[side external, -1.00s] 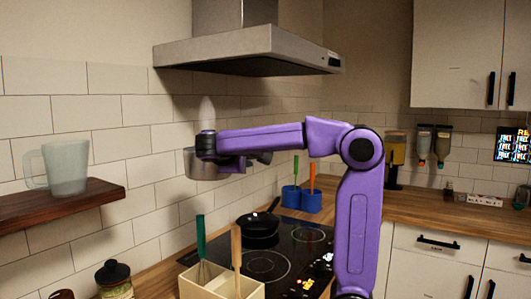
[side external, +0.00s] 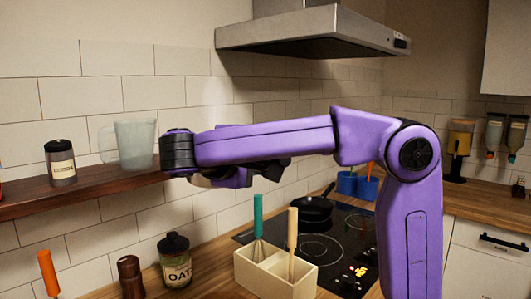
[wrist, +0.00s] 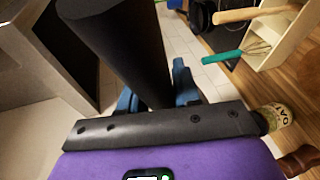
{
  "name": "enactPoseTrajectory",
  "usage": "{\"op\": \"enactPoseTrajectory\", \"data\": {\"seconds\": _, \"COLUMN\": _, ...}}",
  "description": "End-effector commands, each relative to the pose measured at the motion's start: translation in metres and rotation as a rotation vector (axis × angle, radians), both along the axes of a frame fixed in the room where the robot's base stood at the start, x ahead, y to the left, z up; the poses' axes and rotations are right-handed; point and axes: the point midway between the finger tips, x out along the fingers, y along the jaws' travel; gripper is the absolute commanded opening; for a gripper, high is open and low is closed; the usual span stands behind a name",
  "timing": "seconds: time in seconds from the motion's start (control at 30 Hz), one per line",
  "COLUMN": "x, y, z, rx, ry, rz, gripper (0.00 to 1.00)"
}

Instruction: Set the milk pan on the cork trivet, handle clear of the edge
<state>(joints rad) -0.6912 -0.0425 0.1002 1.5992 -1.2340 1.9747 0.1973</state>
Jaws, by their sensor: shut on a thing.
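My gripper (wrist: 157,92) has its blue fingers on both sides of a thick black handle (wrist: 105,40) in the wrist view, and is shut on it. I take this as the milk pan's handle; the pan's bowl cannot be made out clearly now. In the side view my gripper (side external: 235,178) is raised in front of the tiled wall, right of the shelf, partly hidden by my purple arm. I cannot make out the cork trivet in either view.
A wooden shelf (side external: 95,194) holds a translucent jug (side external: 134,145) and a labelled jar (side external: 61,163). Below are an oats jar (side external: 175,262), a utensil box (side external: 275,275) and a black frying pan (side external: 312,211) on the hob. The hood (side external: 310,32) hangs above.

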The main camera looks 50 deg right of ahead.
Motion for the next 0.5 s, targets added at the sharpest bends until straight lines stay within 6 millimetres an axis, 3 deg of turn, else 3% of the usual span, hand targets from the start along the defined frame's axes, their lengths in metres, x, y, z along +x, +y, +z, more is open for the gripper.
{"op": "enactPoseTrajectory", "data": {"seconds": 0.17, "x": -0.010, "y": 0.017, "z": 0.002, "rx": -0.005, "ry": -0.008, "rz": 0.002, "gripper": 0.00}}
{"op": "enactPoseTrajectory", "data": {"seconds": 0.5, "x": -0.010, "y": 0.016, "z": -0.025, "rx": -0.006, "ry": -0.005, "rz": 0.000, "gripper": 0.00}}
